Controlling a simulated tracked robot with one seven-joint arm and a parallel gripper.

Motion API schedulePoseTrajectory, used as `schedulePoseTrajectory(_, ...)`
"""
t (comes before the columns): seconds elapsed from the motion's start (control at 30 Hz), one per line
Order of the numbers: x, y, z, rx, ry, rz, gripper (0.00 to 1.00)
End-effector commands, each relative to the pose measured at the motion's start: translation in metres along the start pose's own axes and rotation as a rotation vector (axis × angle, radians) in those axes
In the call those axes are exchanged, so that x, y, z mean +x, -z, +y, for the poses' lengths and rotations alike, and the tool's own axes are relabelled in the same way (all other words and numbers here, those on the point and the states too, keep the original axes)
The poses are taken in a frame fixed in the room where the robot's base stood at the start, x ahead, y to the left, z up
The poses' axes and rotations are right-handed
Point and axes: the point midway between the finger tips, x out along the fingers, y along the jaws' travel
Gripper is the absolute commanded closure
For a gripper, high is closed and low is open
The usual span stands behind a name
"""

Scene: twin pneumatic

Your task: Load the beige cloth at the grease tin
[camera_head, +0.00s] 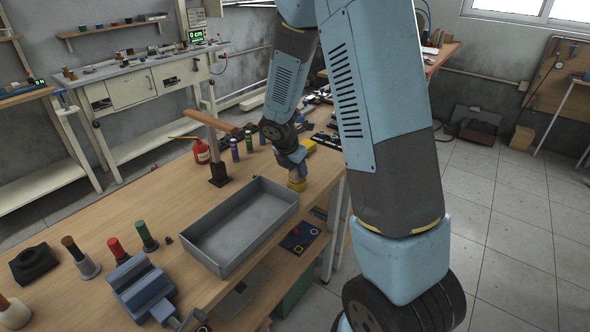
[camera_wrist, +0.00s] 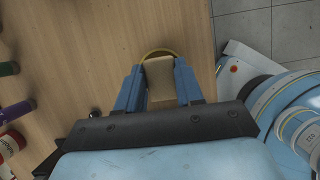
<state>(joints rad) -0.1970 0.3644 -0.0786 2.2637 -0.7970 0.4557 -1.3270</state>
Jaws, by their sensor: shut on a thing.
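The beige cloth (camera_wrist: 161,82) is a folded pad held between the two blue fingers of my gripper (camera_wrist: 159,85). In the head view my gripper (camera_head: 295,163) points down near the far right edge of the wooden bench, with the cloth (camera_head: 298,174) below it. The grease tin (camera_head: 297,185) is a low, round yellow tin directly under the cloth. In the wrist view only the tin's yellow rim (camera_wrist: 158,53) shows around the cloth's far end. The cloth hides the tin's inside, so I cannot tell how deep the cloth reaches.
A grey open tray (camera_head: 240,225) stands just in front of the tin on the bench. A post with a wooden arm (camera_head: 218,170), several small bottles (camera_head: 235,150) and a red bottle (camera_head: 201,151) stand to the left. A blue vise (camera_head: 142,287) is at the front.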

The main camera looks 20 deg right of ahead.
Motion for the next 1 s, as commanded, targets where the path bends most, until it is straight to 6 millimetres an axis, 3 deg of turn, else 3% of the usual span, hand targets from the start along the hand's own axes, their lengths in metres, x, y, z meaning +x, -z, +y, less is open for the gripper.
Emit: schedulePoseTrajectory(1.0,0.0084,0.0040,0.0006,-0.001,-0.001,0.000,0.88)
